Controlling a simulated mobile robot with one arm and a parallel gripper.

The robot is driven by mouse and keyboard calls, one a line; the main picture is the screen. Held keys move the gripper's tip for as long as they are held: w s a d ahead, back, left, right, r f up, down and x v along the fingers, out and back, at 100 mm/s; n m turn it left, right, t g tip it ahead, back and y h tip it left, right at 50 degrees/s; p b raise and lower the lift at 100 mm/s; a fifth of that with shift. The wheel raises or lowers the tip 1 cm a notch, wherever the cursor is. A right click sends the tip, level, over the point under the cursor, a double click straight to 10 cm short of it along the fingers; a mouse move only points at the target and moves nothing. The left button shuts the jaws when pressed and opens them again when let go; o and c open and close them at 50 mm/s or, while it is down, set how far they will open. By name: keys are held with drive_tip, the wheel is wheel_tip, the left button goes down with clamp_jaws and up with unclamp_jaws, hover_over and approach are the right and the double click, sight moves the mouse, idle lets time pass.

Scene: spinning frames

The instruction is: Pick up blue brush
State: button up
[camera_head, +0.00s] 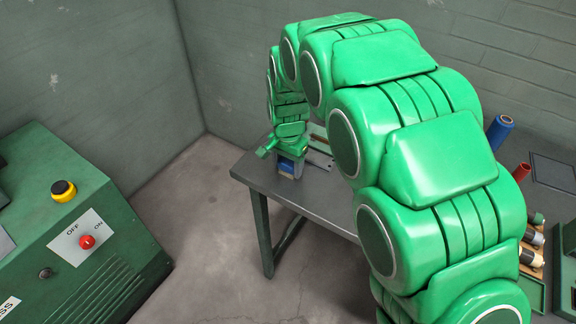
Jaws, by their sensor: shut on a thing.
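My gripper (287,154) is at the end of my green arm, low over the far left part of the dark table (263,178). It is shut on a small blue thing with grey around it, which I take for the blue brush (286,166). Only part of the brush shows below the gripper. I cannot tell whether the brush touches the table.
My arm hides much of the table. A blue roll (499,132) and a red roll (521,172) stand to the right, with several spools (531,246) nearer. A green machine (95,230) stands at left; bare floor lies between.

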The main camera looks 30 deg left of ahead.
sight(288, 161)
drive_tip(key=shift+r, duration=0.45)
wheel_tip(288, 161, up, 2)
drive_tip(key=shift+r, duration=0.1)
drive_tip(key=s+d+r, duration=0.9)
drive_tip(key=d+r, duration=0.1)
drive_tip(key=shift+s, duration=0.35)
